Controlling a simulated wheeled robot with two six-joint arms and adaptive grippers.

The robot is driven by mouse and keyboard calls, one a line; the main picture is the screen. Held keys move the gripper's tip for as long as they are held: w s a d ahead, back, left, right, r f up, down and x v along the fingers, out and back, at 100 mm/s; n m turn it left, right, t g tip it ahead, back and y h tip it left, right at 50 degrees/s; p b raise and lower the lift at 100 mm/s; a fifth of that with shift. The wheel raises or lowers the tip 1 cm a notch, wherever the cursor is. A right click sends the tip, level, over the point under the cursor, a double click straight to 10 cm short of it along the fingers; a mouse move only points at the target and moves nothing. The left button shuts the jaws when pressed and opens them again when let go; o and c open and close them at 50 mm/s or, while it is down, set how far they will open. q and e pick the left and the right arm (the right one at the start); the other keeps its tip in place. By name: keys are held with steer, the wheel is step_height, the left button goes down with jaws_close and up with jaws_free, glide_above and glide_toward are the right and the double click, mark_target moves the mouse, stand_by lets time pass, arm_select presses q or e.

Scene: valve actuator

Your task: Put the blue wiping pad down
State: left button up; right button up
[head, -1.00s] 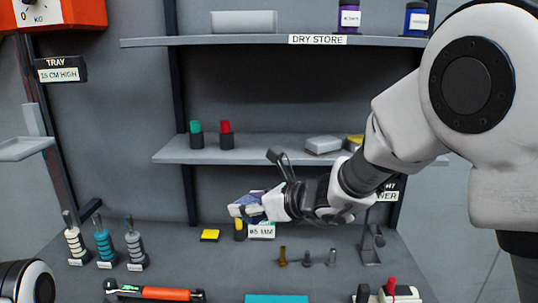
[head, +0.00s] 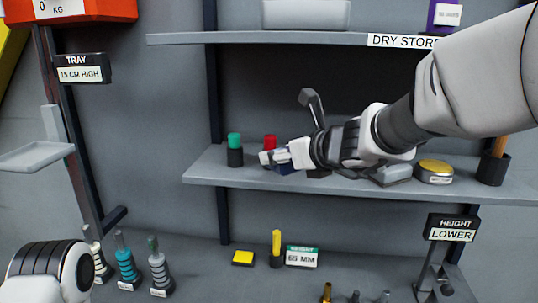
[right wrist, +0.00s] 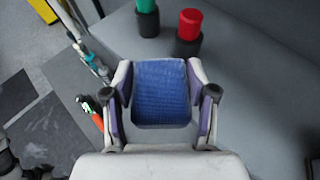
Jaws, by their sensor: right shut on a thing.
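The blue wiping pad (right wrist: 162,92) is gripped between the two fingers of my right gripper (right wrist: 160,98) in the right wrist view. In the head view my right gripper (head: 276,159) is at the middle shelf (head: 215,178), in front of the red-capped container, and only a dark blue bit of the pad (head: 286,169) shows. Whether the pad touches the shelf cannot be told. Part of my left arm shows at the lower left, but its gripper is out of view.
A green-capped container (head: 235,155) and a red-capped one (head: 270,142) stand close by on the shelf. A yellow-topped tin (head: 435,169) and a dark cup (head: 493,168) stand at its right. The upper shelf (head: 250,39) hangs above. The shelf's left end looks clear.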

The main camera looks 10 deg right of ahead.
steer(key=d, duration=0.1)
steer(key=w+d+p, duration=0.1)
steer(key=d, duration=0.1)
steer(key=w+d+r+p, duration=0.1)
steer(key=d, duration=0.1)
steer(key=shift+w+d, duration=0.1)
steer(key=shift+w, duration=0.05)
steer(key=w+d+p, duration=0.1)
steer(key=w+d+f+p, duration=0.1)
steer(key=w+d, duration=0.1)
steer(key=w+d+f+p, duration=0.1)
steer(key=w+d, duration=0.1)
steer(key=shift+w+d+p, duration=0.25)
steer(key=shift+p, duration=0.1)
steer(key=f, duration=0.3)
steer(key=shift+s+f+p, duration=0.15)
steer(key=shift+s+p, duration=0.25)
steer(key=shift+w+f, duration=0.2)
steer(key=shift+w, duration=0.05)
steer(key=o, duration=1.2)
arm_select(q)
step_height(320, 180, up, 8)
steer(key=shift+s+f, duration=0.15)
steer(key=shift+f, duration=0.1)
arm_select(e)
steer(key=shift+o, duration=0.2)
steer(key=shift+s+r, duration=0.1)
arm_select(q)
steer(key=shift+d, duration=0.1)
